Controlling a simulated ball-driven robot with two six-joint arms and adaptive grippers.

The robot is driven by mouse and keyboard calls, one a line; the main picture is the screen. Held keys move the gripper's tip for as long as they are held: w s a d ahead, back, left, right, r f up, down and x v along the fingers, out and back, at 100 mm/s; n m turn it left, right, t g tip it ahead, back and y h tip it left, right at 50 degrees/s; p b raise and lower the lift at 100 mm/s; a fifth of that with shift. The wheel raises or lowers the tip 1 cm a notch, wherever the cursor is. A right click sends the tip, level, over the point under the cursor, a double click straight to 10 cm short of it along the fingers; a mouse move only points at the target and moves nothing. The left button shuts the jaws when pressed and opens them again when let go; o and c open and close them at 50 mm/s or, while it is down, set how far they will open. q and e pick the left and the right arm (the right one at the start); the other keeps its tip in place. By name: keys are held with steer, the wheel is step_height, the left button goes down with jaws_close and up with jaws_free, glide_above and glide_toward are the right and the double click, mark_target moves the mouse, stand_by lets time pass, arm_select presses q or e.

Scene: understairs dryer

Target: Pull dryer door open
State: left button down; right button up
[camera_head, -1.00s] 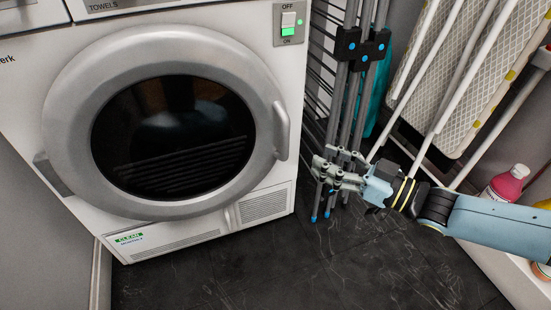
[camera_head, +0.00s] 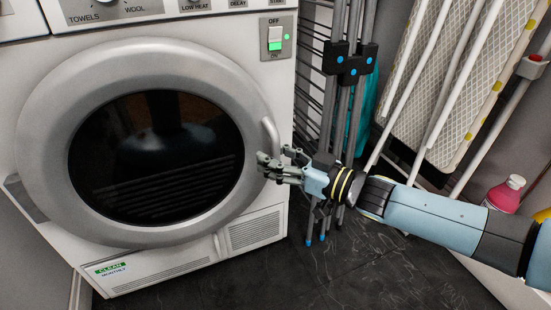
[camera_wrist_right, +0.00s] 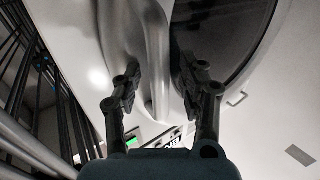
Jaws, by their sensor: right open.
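The dryer's round door (camera_head: 52,150) is shut, with a wide grey ring around dark glass. Its curved grey handle (camera_head: 270,132) is on the right side of the ring. My right gripper (camera_head: 272,164) is open at the lower end of the handle. In the right wrist view, the handle (camera_wrist_right: 156,70) runs between the two open fingers of the gripper (camera_wrist_right: 158,85), with gaps at the sides. Contact with the handle cannot be told. My left gripper is not in view.
A folded drying rack (camera_head: 345,95) stands right of the dryer. An ironing board (camera_head: 470,80) leans beyond it. A pink bottle (camera_head: 505,195) is at the far right. Dark floor (camera_head: 350,275) is clear in front.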

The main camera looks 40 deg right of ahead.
steer(key=shift+c, duration=0.5)
jaws_close()
steer(key=shift+a, duration=0.1)
